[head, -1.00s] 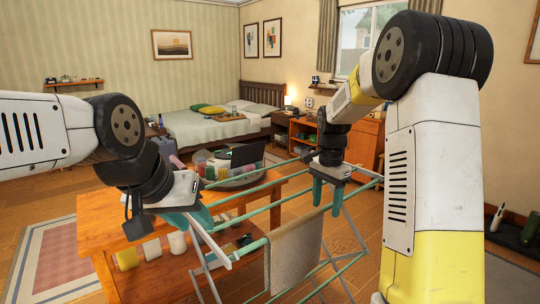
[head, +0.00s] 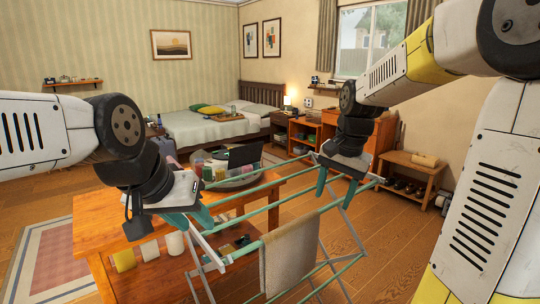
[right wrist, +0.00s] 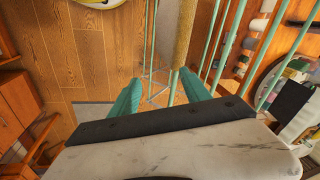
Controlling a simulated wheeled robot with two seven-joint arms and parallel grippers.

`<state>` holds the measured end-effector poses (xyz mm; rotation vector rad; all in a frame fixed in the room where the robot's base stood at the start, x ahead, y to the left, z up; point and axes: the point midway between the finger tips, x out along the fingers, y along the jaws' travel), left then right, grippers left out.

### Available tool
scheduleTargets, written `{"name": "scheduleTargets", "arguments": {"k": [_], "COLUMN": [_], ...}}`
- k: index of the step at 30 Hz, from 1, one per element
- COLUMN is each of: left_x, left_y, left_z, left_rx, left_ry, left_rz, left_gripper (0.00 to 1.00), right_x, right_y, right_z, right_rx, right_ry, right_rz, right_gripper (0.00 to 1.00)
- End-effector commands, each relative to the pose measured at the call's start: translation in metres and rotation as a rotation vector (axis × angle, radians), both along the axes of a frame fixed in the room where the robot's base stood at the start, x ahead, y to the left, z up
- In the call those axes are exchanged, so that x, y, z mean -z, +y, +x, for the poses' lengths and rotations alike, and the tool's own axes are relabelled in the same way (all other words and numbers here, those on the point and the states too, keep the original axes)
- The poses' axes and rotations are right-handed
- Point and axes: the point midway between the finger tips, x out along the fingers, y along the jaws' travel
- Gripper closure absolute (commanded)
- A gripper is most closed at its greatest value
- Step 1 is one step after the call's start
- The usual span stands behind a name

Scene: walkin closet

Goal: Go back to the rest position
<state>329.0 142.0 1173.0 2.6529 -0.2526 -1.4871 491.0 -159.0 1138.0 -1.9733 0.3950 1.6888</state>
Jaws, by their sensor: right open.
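A drying rack with green rods (head: 272,217) and pale legs stands in front of me in the head view. A beige towel (head: 290,255) hangs over it. My right gripper (head: 336,190) is open and empty at the rack's far right end, with its teal fingers apart and pointing down. In the right wrist view the open fingers (right wrist: 160,96) show with the towel (right wrist: 177,32) beyond them and green rods to the right. My left gripper (head: 192,222) is at the rack's left end, its teal fingers close to the frame. Whether it touches or grips the frame is unclear.
A wooden table (head: 100,225) with jars and a dark laptop-like object (head: 245,154) stands behind the rack. A low shoe bench (head: 412,178) is at the right wall. A bed (head: 205,125) is at the back. Open wooden floor (head: 395,245) lies right of the rack.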

Motion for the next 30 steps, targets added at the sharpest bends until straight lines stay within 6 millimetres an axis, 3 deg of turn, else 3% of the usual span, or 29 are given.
{"name": "scheduleTargets", "arguments": {"k": [3, 6, 13, 19, 30], "left_x": [0.000, 0.000, 0.000, 0.000, 0.000], "left_y": [0.000, 0.000, 0.000, 0.000, 0.000], "left_z": [0.000, 0.000, 0.000, 0.000, 0.000], "left_rx": [0.000, 0.000, 0.000, 0.000, 0.000], "left_ry": [0.000, 0.000, 0.000, 0.000, 0.000], "left_rz": [0.000, 0.000, 0.000, 0.000, 0.000], "left_gripper": [0.64, 0.64, 0.64, 0.64, 0.64], "right_x": [-0.023, -0.035, -0.039, -0.035, -0.035], "right_y": [0.002, 0.006, 0.013, 0.016, 0.016], "right_z": [-0.040, -0.075, -0.139, -0.161, -0.162], "right_rx": [-0.132, -0.254, -0.482, -0.570, -0.579], "right_ry": [-0.104, -0.194, -0.369, -0.434, -0.438], "right_rz": [0.002, -0.013, -0.087, -0.132, -0.136], "right_gripper": [0.45, 0.45, 0.45, 0.45, 0.45]}}
